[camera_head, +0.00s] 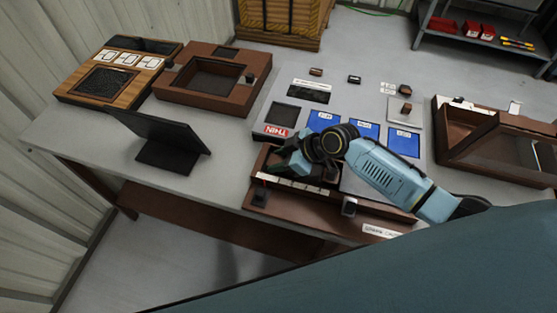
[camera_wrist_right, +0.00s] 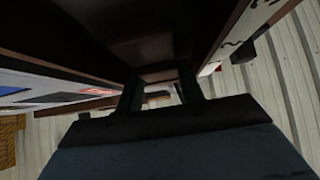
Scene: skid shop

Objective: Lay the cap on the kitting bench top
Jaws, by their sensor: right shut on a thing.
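My right gripper (camera_head: 285,165) reaches down into a dark brown open box at the front of the grey bench top (camera_head: 222,190). In the right wrist view its two dark fingers (camera_wrist_right: 160,98) are shut on a small brownish thing (camera_wrist_right: 158,76). The thing is dark and mostly hidden, and I cannot tell whether it is the cap. Dark brown walls rise close on both sides of the fingers. My left gripper is not in view.
A black stand (camera_head: 165,138), a brown tray (camera_head: 180,98) and a wooden panel (camera_head: 72,88) stand at left. A grey board (camera_head: 345,95) with blue patches is behind the arm. An open brown case (camera_head: 455,148) is at right. Bare bench top shows at front left.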

